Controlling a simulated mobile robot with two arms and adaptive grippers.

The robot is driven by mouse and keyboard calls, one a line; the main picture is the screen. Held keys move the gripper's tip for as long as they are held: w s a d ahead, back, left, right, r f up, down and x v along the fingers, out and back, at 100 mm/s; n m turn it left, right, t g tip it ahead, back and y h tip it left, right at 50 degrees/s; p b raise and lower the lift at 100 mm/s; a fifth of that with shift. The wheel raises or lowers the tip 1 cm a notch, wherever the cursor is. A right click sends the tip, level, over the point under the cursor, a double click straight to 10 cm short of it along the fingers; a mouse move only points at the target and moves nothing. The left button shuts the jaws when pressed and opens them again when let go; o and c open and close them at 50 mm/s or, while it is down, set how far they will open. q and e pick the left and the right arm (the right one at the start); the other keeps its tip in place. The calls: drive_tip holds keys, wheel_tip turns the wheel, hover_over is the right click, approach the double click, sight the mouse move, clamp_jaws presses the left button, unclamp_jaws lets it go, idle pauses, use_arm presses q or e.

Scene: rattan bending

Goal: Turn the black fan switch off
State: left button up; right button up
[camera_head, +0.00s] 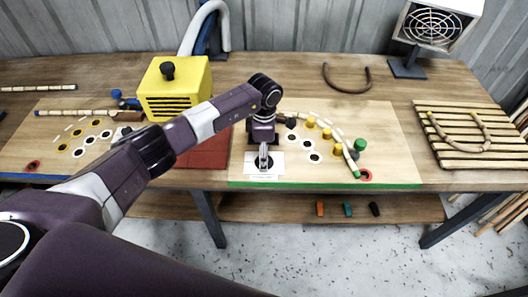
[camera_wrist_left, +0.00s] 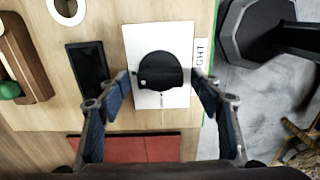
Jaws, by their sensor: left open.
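The black switch knob (camera_wrist_left: 160,68) is rounded, with a small pale mark, and sits on a white plate (camera_wrist_left: 180,36) in the left wrist view. The plate also shows in the head view (camera_head: 275,170), at the left front of the right-hand board. My left gripper (camera_head: 264,158) points down over the plate and hides most of the knob there. In the wrist view its open fingers (camera_wrist_left: 160,80) lie on either side of the knob, with visible gaps; contact is not seen. My right gripper is not in view. A white fan (camera_head: 432,27) with a round grille stands at the back right.
A yellow box (camera_head: 178,90) stands left of my gripper, near my forearm. A red mat (camera_head: 205,152) lies left of the plate. Yellow and green pegs (camera_head: 360,145) stand right of it. A slatted rack (camera_head: 470,140) is at far right.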

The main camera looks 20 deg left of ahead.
use_arm(q)
drive_tip(key=shift+f, duration=0.15)
drive_tip(key=c, duration=1.2)
drive_tip(key=shift+o, duration=0.2)
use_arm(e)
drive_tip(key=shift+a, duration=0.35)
